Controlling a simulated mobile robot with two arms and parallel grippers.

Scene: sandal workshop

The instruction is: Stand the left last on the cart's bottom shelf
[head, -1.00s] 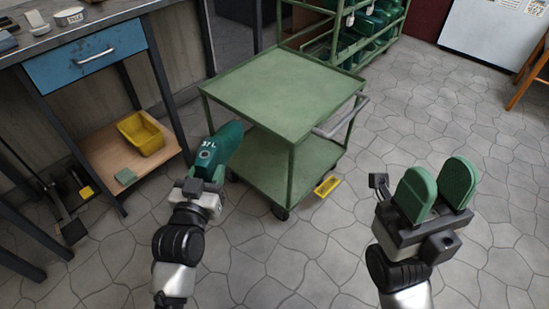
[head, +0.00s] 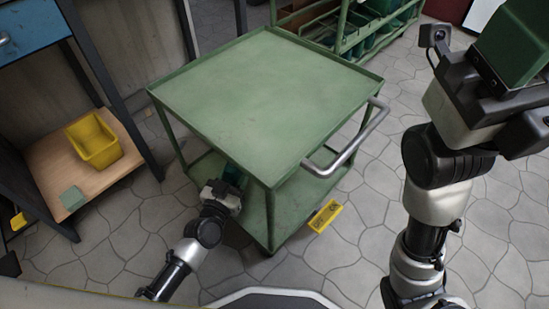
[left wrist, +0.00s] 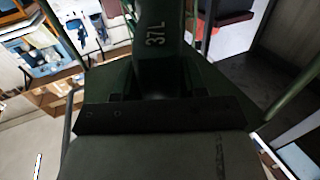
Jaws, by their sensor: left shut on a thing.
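The left last (left wrist: 157,40) is dark green and marked 37L in the left wrist view. My left gripper (head: 222,192) is shut on it at the cart's left side. In the head view only a small dark part of the last (head: 234,174) shows, under the top shelf. The green cart (head: 265,95) hides much of its bottom shelf (head: 300,195). I cannot tell whether the last touches that shelf. My right gripper (head: 490,75) is at the upper right, with a green thing (head: 518,38) at its end. Its fingers are not clear.
The cart's top is bare. Its grey handle (head: 350,145) sticks out on the right. A yellow floor marker (head: 325,216) lies by the cart. A bench with a yellow bin (head: 93,140) stands left. A green rack (head: 350,30) stands behind. Floor right of the cart is clear.

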